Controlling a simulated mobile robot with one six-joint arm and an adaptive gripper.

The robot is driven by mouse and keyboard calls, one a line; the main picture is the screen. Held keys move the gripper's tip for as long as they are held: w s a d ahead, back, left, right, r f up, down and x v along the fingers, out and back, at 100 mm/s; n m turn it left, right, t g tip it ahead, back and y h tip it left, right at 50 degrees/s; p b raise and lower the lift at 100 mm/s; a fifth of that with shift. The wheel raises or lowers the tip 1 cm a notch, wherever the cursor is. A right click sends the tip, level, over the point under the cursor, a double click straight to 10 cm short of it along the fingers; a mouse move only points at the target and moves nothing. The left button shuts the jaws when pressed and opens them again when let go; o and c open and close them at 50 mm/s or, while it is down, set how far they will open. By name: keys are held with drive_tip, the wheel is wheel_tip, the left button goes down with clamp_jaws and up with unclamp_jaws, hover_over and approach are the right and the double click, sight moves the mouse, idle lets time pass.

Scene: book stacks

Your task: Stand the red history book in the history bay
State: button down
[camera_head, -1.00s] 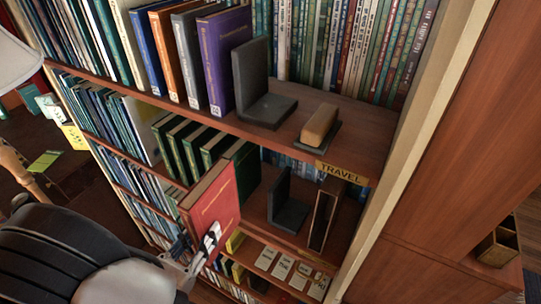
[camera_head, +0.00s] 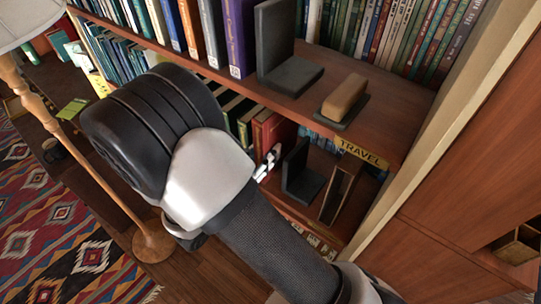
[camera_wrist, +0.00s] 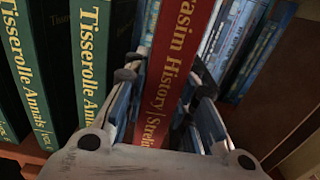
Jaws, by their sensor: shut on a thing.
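The red history book (camera_head: 273,132) is in the lower bay, just right of the dark green books (camera_head: 238,115). My gripper (camera_head: 268,165) is shut on it at the spine, and the arm hides much of the bay. In the wrist view the red spine (camera_wrist: 180,75) with gold lettering stands between my two fingers, roughly upright and slightly tilted. The green "Tisserolle Annals" volumes (camera_wrist: 90,60) stand to its left. Whether the book's foot touches the shelf is hidden.
A black bookend (camera_head: 303,178) and a narrow wooden box (camera_head: 338,190) stand right of the book. A lamp (camera_head: 150,240) stands at left.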

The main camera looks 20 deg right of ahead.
drive_tip(key=shift+x, duration=0.95)
drive_tip(key=shift+f+b, duration=0.45)
drive_tip(key=shift+f, duration=1.25)
drive_tip(key=shift+d, duration=0.1)
drive_tip(key=shift+f, duration=0.2)
drive_tip(key=c, duration=1.3)
unclamp_jaws()
